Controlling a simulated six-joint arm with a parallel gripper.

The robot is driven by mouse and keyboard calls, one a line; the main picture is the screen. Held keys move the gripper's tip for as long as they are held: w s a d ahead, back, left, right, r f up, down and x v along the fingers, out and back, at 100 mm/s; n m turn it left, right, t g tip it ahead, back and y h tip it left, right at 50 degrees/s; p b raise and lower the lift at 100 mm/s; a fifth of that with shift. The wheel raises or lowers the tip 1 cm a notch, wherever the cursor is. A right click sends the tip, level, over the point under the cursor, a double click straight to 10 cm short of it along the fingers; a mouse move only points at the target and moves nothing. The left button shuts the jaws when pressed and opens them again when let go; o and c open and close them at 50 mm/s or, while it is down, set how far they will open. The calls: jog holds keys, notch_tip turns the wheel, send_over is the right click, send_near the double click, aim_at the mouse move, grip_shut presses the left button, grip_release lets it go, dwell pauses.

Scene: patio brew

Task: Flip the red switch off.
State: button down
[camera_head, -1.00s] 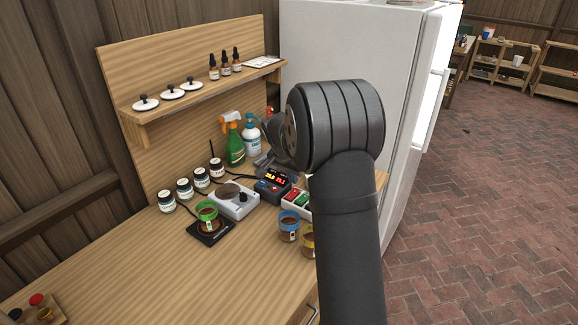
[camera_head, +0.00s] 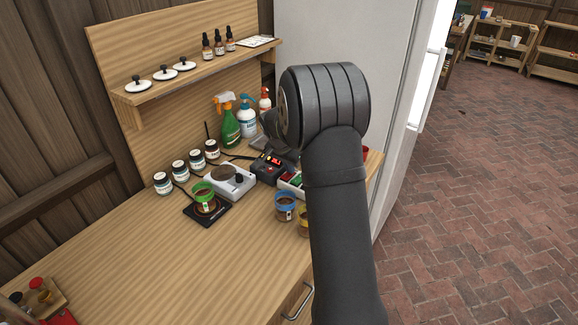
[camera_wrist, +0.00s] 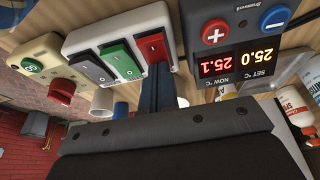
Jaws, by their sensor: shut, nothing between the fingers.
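The red switch (camera_wrist: 151,47) is the rocker at the right end of a pale switch box (camera_wrist: 85,38) in the wrist view, beside a green rocker (camera_wrist: 122,59) and a black one (camera_wrist: 92,68). My gripper (camera_wrist: 157,72) is shut and empty. Its narrow fingertips are right at the red switch's near edge; I cannot tell whether they touch it. In the head view the switch box (camera_head: 287,183) is partly hidden behind my arm, and the fingertips are hidden.
A controller (camera_wrist: 228,45) with a lit display stands close beside the switch box. On its other side is a beige box (camera_wrist: 45,75) with a red knob. Jars with blue (camera_head: 285,203) and green (camera_head: 203,188) bands and spray bottles (camera_head: 228,125) stand nearby.

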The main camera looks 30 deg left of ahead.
jog(key=shift+s, duration=0.1)
jog(key=shift+s+r, duration=0.1)
jog(key=shift+s, duration=0.6)
jog(key=shift+r, duration=0.1)
notch_tip(320, 180, up, 14)
jog(key=shift+s, duration=0.25)
jog(key=shift+f, duration=0.25)
send_over(288, 175)
jog(key=f, duration=0.8)
jog(key=shift+s+f, duration=0.2)
jog(key=shift+f, duration=0.15)
jog(key=shift+w, duration=0.15)
jog(key=v, duration=0.5)
jog(key=shift+r, duration=0.35)
